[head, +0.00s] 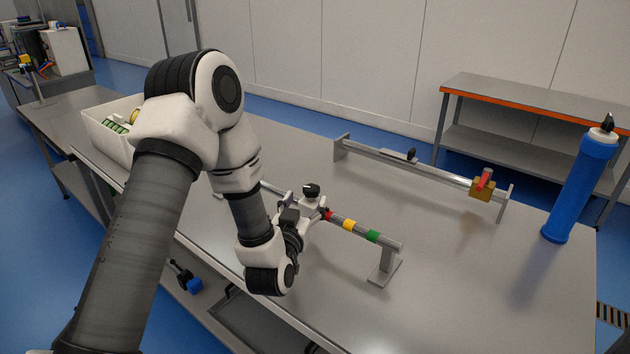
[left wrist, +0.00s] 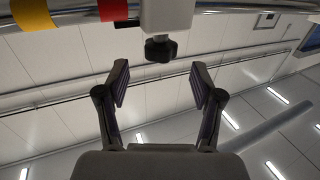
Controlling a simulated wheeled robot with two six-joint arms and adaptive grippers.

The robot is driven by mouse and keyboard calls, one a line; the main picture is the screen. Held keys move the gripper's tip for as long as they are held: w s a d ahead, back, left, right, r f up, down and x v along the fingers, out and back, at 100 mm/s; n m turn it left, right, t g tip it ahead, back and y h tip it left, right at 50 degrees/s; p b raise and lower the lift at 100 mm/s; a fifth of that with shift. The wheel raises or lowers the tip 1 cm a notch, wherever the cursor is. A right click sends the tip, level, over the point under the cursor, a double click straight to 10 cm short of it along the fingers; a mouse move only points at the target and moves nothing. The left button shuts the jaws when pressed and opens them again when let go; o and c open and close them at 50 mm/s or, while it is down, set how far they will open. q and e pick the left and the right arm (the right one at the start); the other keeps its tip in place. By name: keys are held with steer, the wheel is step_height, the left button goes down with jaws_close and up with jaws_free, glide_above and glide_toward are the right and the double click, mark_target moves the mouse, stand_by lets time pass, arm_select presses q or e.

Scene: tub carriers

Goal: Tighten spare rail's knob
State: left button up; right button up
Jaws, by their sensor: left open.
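A rail with red, yellow and green bands (head: 349,225) runs on posts along the front of the bench. A white clamp block (left wrist: 166,14) sits on it, with a black knob (head: 311,187) on top. In the left wrist view the knob (left wrist: 160,48) stands just beyond the fingertips, roughly centred between them and apart from both. My left gripper (left wrist: 160,82) is open and empty; in the head view (head: 291,213) it is beside the clamp, its fingers partly hidden. The frames do not show which rail is the spare one. My right gripper is out of view.
Behind, a second rail (head: 437,174) carries a brass-coloured block (head: 482,190) with a red lever. A blue cylinder (head: 580,190) stands at the bench's right end. A white bin (head: 100,132) is at left. The bench (head: 460,275) is clear right of the banded rail.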

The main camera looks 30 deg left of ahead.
mark_target(309, 194)
arm_select(q)
steer(key=w, duration=0.1)
steer(key=w+r+p, duration=0.1)
steer(key=shift+w+a, duration=0.3)
steer(key=shift+a, duration=0.1)
steer(key=w, duration=0.2)
steer(key=w+a+f, duration=0.1)
steer(key=shift+w+a, duration=0.1)
steer(key=shift+w, duration=0.05)
steer(key=shift+s+r, duration=0.1)
steer(key=shift+s, duration=0.2)
steer(key=c, duration=1.2)
